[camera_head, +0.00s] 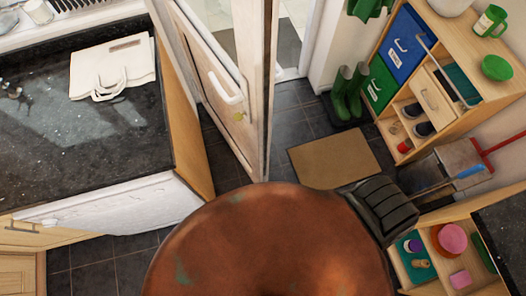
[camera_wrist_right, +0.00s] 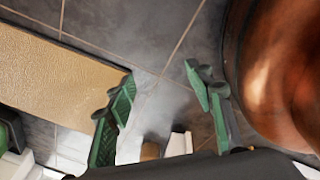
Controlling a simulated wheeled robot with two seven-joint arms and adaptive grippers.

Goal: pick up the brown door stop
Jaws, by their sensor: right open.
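My right gripper (camera_wrist_right: 160,72) shows in the right wrist view as two green padded fingers, spread apart with bare floor between their tips. A small tan-brown block (camera_wrist_right: 150,151), which looks like the door stop, shows at the bottom middle of that view, between the fingers in the picture and beside white upright edges. Its lower part is cut off by the dark gripper body, and nothing is held. I cannot make out the door stop in the head view. My right gripper's fingers are hidden there, and my left gripper is in neither view.
A white door (camera_head: 222,90) stands ajar over dark tiles, with a brown mat (camera_head: 335,158) to its right. Green boots (camera_head: 349,92) and wooden shelving (camera_head: 440,75) stand beyond. A dark counter (camera_head: 110,130) lies left. A large copper-coloured round body blocks the lower middle.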

